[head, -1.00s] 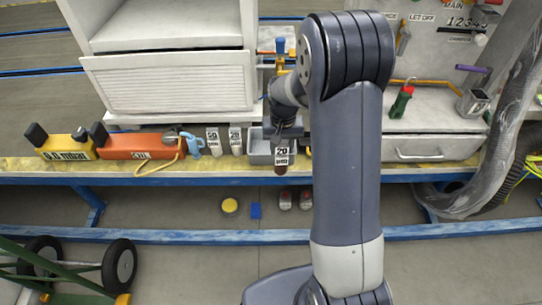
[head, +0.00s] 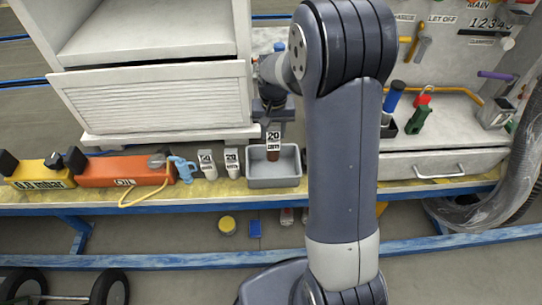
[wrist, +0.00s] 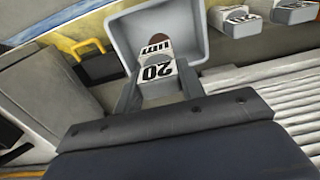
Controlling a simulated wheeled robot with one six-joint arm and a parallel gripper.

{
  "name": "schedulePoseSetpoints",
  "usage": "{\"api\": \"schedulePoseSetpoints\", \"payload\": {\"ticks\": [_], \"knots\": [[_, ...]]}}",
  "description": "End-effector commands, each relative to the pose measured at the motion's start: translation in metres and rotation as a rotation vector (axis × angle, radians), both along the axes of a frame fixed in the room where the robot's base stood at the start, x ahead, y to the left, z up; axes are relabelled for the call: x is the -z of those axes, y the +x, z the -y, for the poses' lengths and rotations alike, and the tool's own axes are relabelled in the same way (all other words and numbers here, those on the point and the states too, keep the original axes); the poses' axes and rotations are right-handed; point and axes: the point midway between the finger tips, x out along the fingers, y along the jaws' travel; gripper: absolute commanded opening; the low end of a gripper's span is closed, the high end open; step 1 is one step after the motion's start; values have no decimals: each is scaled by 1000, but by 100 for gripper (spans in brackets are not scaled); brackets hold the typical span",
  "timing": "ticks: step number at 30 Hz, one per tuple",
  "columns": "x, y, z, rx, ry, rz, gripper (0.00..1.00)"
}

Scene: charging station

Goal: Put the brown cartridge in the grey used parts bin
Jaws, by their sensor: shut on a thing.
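The brown cartridge (head: 273,147) has a white label reading 20 and a brown lower end. My gripper (head: 273,126) is shut on its upper part and holds it upright. The grey used parts bin (head: 275,183) is an open tray near the bench's front edge. The cartridge's lower end appears within the bin's outline, towards its back; I cannot tell how high it is above the floor of the bin. In the wrist view, the cartridge (wrist: 156,69) sits between the two fingers of my gripper (wrist: 157,80), with the bin (wrist: 122,35) around and behind it.
Two white cartridges labelled 20 and 50 (head: 231,162) stand just left of the bin. An orange box (head: 115,171) and a yellow gauge box (head: 38,174) lie further left. A white cabinet (head: 155,100) rises behind. A drawer (head: 440,168) is at the right.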

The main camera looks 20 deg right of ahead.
Motion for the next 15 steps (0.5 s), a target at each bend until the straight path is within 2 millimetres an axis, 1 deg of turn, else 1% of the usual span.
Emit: {"api": "schedulePoseSetpoints", "payload": {"ticks": [1,3,6,11,15], "knots": [[14,-1,0,0,0,-4,2],[27,-1,0,0,0,-3,2],[40,0,0,0,1,-3,2],[50,0,0,0,0,0,2],[70,0,0,0,0,-2,2]]}}
